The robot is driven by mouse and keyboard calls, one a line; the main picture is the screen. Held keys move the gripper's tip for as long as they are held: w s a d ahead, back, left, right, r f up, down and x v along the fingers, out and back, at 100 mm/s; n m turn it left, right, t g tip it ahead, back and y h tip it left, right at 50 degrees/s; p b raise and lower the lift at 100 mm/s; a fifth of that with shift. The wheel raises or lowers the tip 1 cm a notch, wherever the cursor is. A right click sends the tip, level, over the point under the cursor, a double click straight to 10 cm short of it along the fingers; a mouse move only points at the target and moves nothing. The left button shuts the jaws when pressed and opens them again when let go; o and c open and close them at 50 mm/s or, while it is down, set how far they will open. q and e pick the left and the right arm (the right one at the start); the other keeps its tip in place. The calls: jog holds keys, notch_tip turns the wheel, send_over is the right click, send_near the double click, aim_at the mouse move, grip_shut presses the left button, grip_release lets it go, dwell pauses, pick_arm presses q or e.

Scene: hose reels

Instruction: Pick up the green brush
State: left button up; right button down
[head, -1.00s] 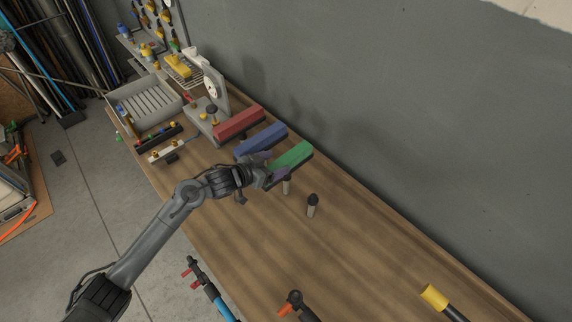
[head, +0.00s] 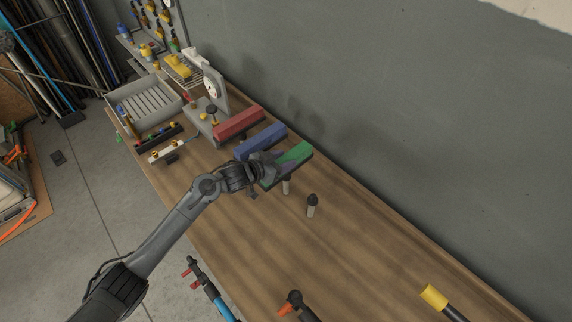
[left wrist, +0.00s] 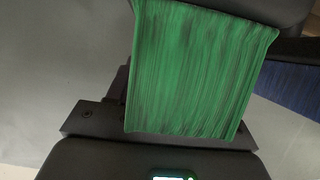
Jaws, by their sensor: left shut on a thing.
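The green brush (head: 294,155) has green bristles and a dark body, and it is near the wall, in front of the blue brush (head: 262,141). My left gripper (head: 275,167) is at its near end and is shut on it. In the left wrist view the green bristles (left wrist: 195,70) fill the middle, between the dark gripper parts. I cannot tell whether the brush is lifted off its support. My right gripper is not in view.
A red brush (head: 238,122) lies beyond the blue one. Two short posts stand close by, one with a dark knob (head: 312,203). A grey tray (head: 118,100) sits at the far end. The wooden bench (head: 350,260) is clear in the near middle.

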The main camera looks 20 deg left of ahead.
pick_arm(q)
jog(key=c, duration=0.3)
jog(key=shift+r, duration=0.1)
